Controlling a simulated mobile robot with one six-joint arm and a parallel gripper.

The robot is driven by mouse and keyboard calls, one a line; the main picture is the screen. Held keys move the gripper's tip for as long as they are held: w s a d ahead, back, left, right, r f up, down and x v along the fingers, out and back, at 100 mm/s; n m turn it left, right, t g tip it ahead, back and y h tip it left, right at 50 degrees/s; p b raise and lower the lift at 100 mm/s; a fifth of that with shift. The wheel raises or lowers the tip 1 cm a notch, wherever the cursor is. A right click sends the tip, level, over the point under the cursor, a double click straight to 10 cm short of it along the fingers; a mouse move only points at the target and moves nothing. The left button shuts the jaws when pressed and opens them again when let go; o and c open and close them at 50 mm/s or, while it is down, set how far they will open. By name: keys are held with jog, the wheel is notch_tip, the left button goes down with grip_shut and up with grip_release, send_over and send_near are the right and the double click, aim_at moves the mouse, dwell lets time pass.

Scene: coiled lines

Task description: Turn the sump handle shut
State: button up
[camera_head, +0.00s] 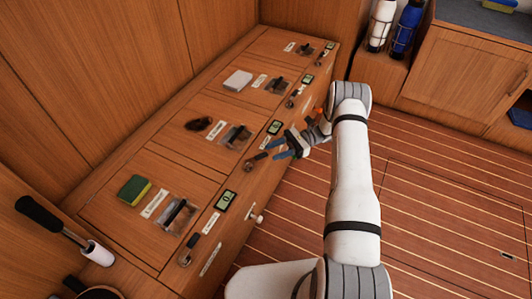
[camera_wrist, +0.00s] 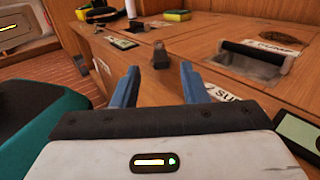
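The sump handle (camera_head: 250,162) is a small dark lever at the front edge of the wooden bench. In the wrist view the handle (camera_wrist: 160,55) stands up just beyond my fingertips, in line with the gap between them. A label starting "SU" (camera_wrist: 226,93) lies to its right, partly hidden by a finger. My gripper (camera_head: 272,149) is beside the handle; its two blue fingers show apart in the wrist view (camera_wrist: 160,72). The gripper is open with nothing held. I cannot tell whether the handle touches a finger.
Similar levers stand along the bench edge, one nearer (camera_head: 187,250) and others farther. A recessed latch (camera_head: 236,136) and a small green display (camera_head: 275,127) are close to the gripper. A sponge (camera_head: 134,189) lies on the nearest lid. The striped floor (camera_head: 440,190) at right is clear.

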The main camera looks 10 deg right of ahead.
jog(key=shift+v, duration=0.85)
